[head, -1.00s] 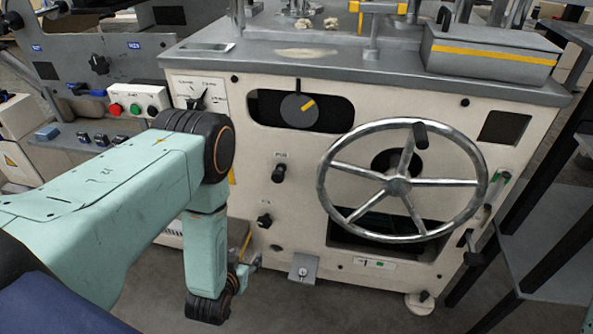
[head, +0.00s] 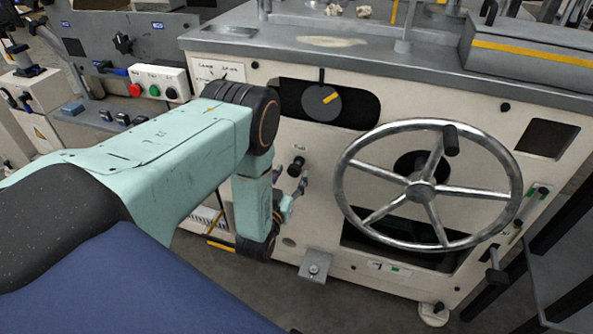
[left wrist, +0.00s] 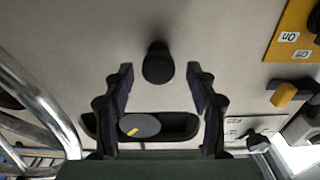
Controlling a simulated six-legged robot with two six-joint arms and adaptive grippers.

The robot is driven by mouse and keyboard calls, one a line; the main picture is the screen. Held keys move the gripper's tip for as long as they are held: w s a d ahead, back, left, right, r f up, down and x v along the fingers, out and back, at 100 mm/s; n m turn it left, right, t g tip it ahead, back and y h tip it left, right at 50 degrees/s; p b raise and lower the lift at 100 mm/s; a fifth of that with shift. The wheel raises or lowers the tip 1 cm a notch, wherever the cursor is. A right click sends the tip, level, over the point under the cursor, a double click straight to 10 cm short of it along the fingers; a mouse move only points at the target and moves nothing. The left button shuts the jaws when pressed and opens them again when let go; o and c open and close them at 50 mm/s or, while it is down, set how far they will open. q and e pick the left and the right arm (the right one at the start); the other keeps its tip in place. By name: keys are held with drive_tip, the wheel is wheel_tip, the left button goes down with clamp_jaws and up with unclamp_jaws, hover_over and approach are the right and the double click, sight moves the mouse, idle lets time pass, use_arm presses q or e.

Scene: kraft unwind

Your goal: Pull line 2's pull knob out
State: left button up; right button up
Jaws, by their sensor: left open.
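A black pull knob (head: 297,166) sticks out of the cream machine front, left of the big handwheel, with a small label above it that is too small to read. It also shows in the left wrist view (left wrist: 157,62), centred between the fingertips and against the plain panel. My left gripper (head: 291,187) is open, its fingers close to the knob and just below it in the head view. In the left wrist view the two fingers stand apart on either side, with a gap to the knob. The lower knob seen earlier is hidden behind my left arm. My right gripper is not in view.
A large metal handwheel (head: 421,190) stands out to the right of the knob. A dark dial (head: 322,102) with a yellow mark sits in a slot above. A button box (head: 158,82) is at the upper left. A small grey foot plate (head: 315,265) is below.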

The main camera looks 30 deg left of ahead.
sight(293, 172)
use_arm(q)
drive_tip(key=shift+x, duration=0.75)
drive_tip(key=shift+w+a+r+b, duration=0.15)
drive_tip(key=shift+w+b, duration=0.25)
drive_tip(key=shift+w, duration=0.5)
drive_tip(key=shift+s, duration=0.1)
drive_tip(key=c, duration=0.4)
clamp_jaws()
